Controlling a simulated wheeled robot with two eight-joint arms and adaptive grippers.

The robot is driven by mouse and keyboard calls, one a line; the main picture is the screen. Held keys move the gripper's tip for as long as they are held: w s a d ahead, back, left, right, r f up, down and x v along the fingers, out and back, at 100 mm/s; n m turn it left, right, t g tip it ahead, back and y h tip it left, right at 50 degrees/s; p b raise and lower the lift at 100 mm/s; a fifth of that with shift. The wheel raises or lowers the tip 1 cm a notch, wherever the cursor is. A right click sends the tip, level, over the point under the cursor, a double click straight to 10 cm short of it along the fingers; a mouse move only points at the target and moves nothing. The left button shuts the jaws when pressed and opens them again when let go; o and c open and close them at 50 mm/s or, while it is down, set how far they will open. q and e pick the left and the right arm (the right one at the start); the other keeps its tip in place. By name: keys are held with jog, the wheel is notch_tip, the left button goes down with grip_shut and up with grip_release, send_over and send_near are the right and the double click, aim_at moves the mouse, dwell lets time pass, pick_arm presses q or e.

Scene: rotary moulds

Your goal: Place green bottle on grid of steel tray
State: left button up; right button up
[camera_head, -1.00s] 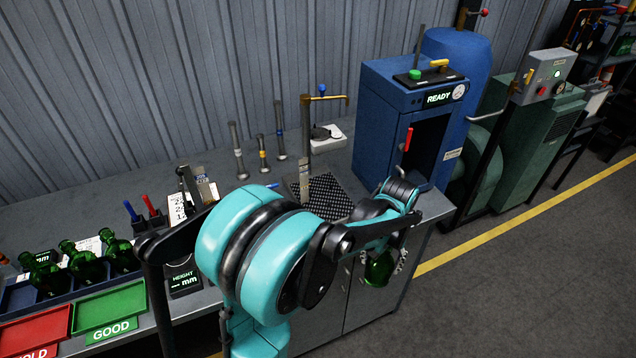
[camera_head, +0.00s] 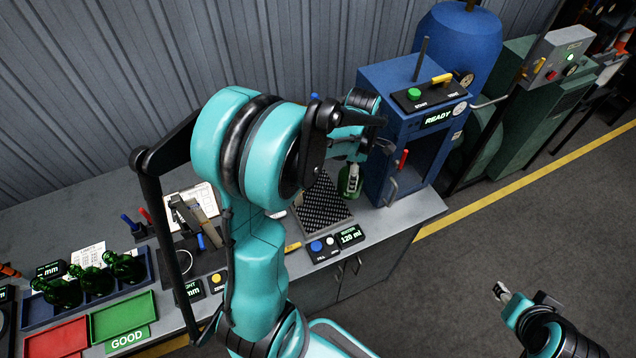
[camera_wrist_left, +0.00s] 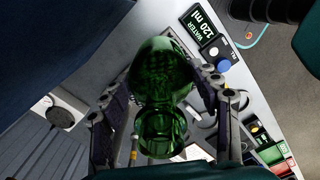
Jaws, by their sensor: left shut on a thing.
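The green bottle (camera_head: 352,181) hangs from my left gripper (camera_head: 350,166) in the head view, over the right part of the steel tray (camera_head: 322,207) with its dark grid. Whether it touches the grid cannot be told. In the left wrist view the green bottle (camera_wrist_left: 162,90) sits between both fingers of my left gripper (camera_wrist_left: 165,115), which is shut on it. It hides much of what lies behind. My right gripper (camera_head: 500,292) is at the lower right over the floor, well away from the bench, too small to read its fingers.
The blue READY machine (camera_head: 415,130) stands close to the right of the bottle. The WATER display (camera_head: 350,236) and a blue button (camera_head: 316,247) sit in front of the tray. Several other green bottles (camera_head: 92,283) lie in a blue rack at left, behind the green GOOD tray (camera_head: 122,315).

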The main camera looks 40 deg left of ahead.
pick_arm(q)
jog(key=shift+s+a+f+b, duration=0.15)
jog(key=shift+s+a+f, duration=0.35)
jog(key=shift+a+f, duration=1.25)
jog(key=shift+s+a+f+b, duration=0.15)
jog(key=shift+s+a+f, duration=0.4)
jog(key=shift+a+f, duration=1.2)
jog(key=shift+s+a+f+b, duration=0.15)
jog(key=shift+s+a+f, duration=0.35)
jog(key=shift+a+f, duration=1.2)
jog(key=shift+d, duration=0.15)
jog(key=shift+f, duration=0.2)
jog(key=o, duration=1.4)
jog(key=shift+o, duration=0.2)
